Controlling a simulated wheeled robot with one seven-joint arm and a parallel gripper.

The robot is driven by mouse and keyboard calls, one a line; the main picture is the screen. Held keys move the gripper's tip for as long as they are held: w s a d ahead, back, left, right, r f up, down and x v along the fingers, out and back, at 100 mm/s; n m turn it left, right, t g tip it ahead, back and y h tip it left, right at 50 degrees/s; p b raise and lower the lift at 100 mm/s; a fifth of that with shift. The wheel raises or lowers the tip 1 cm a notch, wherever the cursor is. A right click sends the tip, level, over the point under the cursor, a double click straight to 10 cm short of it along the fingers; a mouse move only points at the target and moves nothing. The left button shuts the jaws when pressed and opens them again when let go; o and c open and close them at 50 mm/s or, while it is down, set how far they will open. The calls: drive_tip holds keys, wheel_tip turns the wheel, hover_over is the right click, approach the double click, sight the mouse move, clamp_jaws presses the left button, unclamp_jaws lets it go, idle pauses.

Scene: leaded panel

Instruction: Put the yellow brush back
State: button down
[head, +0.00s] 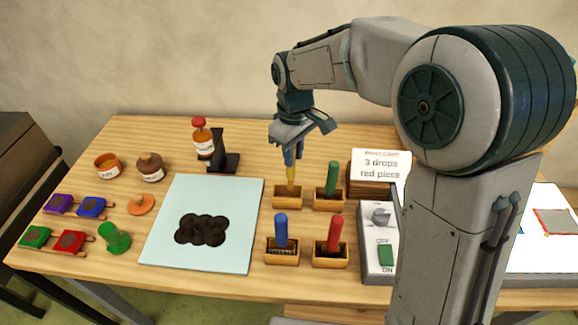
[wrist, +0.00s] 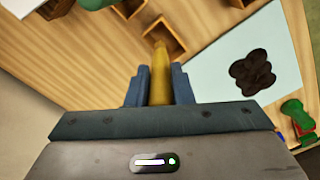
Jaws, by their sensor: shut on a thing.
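The yellow brush (head: 290,172) is upright in my gripper (head: 290,150), which is shut on it. Its lower end is at the back left wooden holder (head: 287,198), over or in the opening; I cannot tell whether it touches the bottom. In the wrist view the yellow brush (wrist: 160,75) stands between the two fingers of my gripper (wrist: 160,88). A wooden holder (wrist: 163,38) shows just beyond its tip there.
Green (head: 331,178), blue (head: 281,231) and red (head: 334,234) brushes stand in neighbouring holders. A switch box (head: 379,240) and a sign (head: 381,166) are to the right. A pale sheet (head: 190,262) with a dark blob (head: 202,229) lies left. A bottle stand (head: 222,155) is behind.

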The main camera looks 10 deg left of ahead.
sight(289, 181)
drive_tip(key=shift+s+a+f, duration=0.25)
drive_tip(key=shift+a+f, duration=0.2)
drive_tip(key=shift+a, duration=0.05)
drive_tip(key=shift+f+p, duration=0.35)
drive_tip(key=shift+f, duration=1.5)
drive_tip(key=shift+f, duration=0.2)
drive_tip(key=c, duration=1.3)
unclamp_jaws()
drive_tip(key=shift+r, duration=0.2)
